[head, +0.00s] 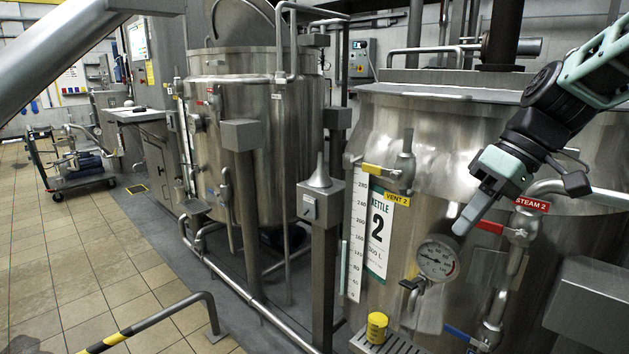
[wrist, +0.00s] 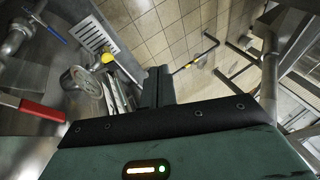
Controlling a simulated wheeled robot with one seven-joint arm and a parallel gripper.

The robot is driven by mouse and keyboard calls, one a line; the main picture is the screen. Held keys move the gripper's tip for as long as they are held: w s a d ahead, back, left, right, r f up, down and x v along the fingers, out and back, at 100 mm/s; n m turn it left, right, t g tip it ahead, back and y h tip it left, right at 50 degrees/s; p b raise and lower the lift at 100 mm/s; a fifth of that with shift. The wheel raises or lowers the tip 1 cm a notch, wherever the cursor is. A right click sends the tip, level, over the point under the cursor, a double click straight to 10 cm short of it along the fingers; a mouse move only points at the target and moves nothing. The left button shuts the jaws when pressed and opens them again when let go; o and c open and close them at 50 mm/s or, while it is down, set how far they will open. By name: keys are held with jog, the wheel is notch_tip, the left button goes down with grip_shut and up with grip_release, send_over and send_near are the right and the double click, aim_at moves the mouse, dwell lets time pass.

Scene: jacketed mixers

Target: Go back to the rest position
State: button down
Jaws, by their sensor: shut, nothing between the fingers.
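My gripper (head: 468,220) is at the right of the head view, in front of the steel vessel labelled Kettle 2 (head: 480,120). Its fingers are shut and empty, pointing down and left. They appear just above the round pressure gauge (head: 437,259) and left of the red handle (head: 489,227) below the Steam 2 label. I cannot tell the exact gap to the vessel. In the wrist view the shut fingers (wrist: 158,88) point out over the floor, with the gauge (wrist: 80,82) and red handle (wrist: 40,111) at left.
A yellow-handled valve tagged Vent 2 (head: 387,172) and a blue handle (head: 460,333) sit on the vessel. A yellow cap (head: 377,326) stands near a grate. A striped rail (head: 150,320) is at front left. A cart (head: 75,160) stands far left; tiled floor (head: 60,250) is open there.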

jog(key=s+a+f+h+p, duration=0.1)
jog(key=s+a+f, duration=0.3)
jog(key=s, duration=0.5)
jog(key=s+a+f+n+h+p, duration=0.1)
jog(key=s+a+f+h, duration=0.3)
jog(key=s+a, duration=0.4)
jog(key=shift+s+a+g+p, duration=0.35)
jog(key=shift+s+p, duration=0.3)
jog(key=shift+s, duration=0.5)
